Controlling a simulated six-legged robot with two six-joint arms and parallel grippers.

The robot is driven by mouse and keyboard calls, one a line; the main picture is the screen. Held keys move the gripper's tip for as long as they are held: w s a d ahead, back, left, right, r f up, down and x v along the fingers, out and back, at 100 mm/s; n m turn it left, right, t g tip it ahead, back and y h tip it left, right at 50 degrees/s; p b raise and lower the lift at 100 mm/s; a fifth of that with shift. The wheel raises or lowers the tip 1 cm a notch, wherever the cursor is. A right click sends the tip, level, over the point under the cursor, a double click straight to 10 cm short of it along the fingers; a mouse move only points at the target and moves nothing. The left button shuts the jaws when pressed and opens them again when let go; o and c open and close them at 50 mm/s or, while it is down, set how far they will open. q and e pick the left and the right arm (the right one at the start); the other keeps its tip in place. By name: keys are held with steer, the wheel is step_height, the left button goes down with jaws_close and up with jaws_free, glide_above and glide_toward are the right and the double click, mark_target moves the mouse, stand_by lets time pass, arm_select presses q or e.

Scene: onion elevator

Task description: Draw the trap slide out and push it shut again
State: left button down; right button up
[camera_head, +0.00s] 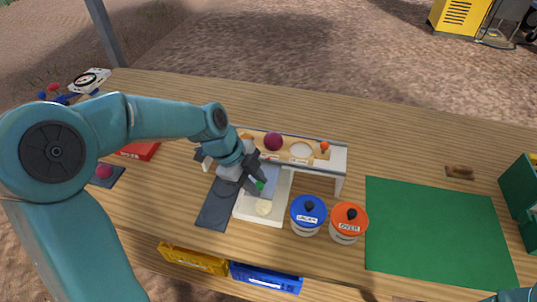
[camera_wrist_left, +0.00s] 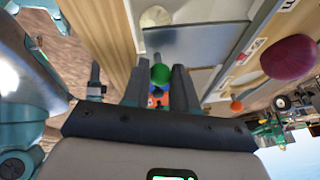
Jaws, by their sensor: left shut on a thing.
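The trap slide is a grey-blue plate (camera_head: 271,179) with a green knob (camera_head: 260,185). It stands out at the front of the raised white chute (camera_head: 341,160), above a white tray (camera_head: 246,211) holding a pale onion (camera_head: 263,208). My left gripper (camera_head: 256,183) is shut on the green knob. In the left wrist view the knob (camera_wrist_left: 160,75) sits between the fingers, with the metal plate (camera_wrist_left: 195,45) beyond it. My arm hides part of the chute's left side. My right gripper is not in view.
A purple onion (camera_head: 273,141) and a white onion (camera_head: 302,150) lie on the chute. A blue-lidded tub (camera_head: 307,217) and an orange-lidded tub (camera_head: 347,222) stand close to the tray's right. A dark mat (camera_head: 215,208) lies left. The green mat (camera_head: 435,230) is clear.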

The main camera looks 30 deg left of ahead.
arm_select(q)
steer(key=shift+w+a+r, duration=0.1)
steer(key=shift+w+a, duration=0.1)
steer(key=shift+w, duration=0.6)
steer(key=shift+w+a+r, duration=0.1)
steer(key=shift+w+a, duration=0.1)
steer(key=shift+w, duration=0.55)
steer(key=shift+w+a, duration=0.2)
steer(key=shift+w, duration=0.6)
steer(key=shift+w+a+p, duration=0.25)
steer(key=shift+w+p, duration=0.1)
steer(key=shift+w, duration=0.5)
steer(key=shift+w+a+p, duration=0.2)
steer(key=shift+w+p, duration=0.1)
steer(key=shift+w, duration=0.5)
steer(key=c, duration=0.8)
jaws_free()
steer(key=shift+s+f, duration=0.1)
step_height(320, 180, up, 6)
steer(key=p, duration=0.3)
